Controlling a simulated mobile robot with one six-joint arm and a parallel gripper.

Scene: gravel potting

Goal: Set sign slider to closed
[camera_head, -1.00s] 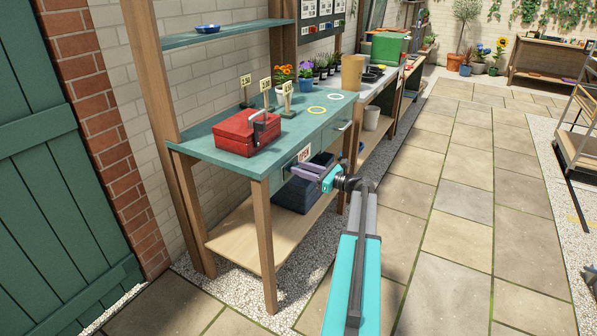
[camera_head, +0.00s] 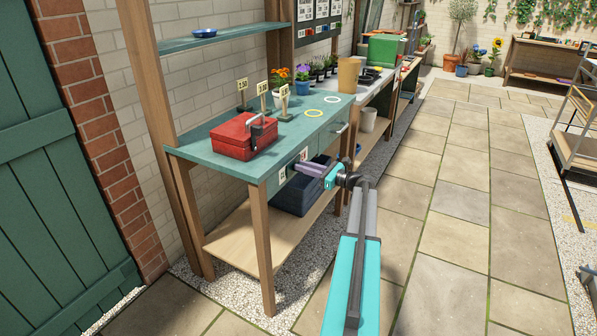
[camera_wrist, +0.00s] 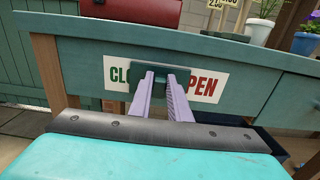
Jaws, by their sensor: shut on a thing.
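A white sign (camera_wrist: 207,88) is fixed to the front of the green table. In the wrist view its left end shows green letters "CLO" and its right end shows red letters "PEN". A dark green slider (camera_wrist: 150,67) sits near the middle of the sign and hides the letters between. My gripper (camera_wrist: 160,76) is shut on the slider, with its two pale purple fingers at the slider. In the head view my gripper (camera_head: 300,166) is at the table front, and a part of the sign (camera_head: 282,175) shows left of it.
A red toolbox (camera_head: 245,137) stands on the green table (camera_head: 215,157) above the sign. A dark bin (camera_head: 292,196) stands on the wooden shelf (camera_head: 245,235) below.

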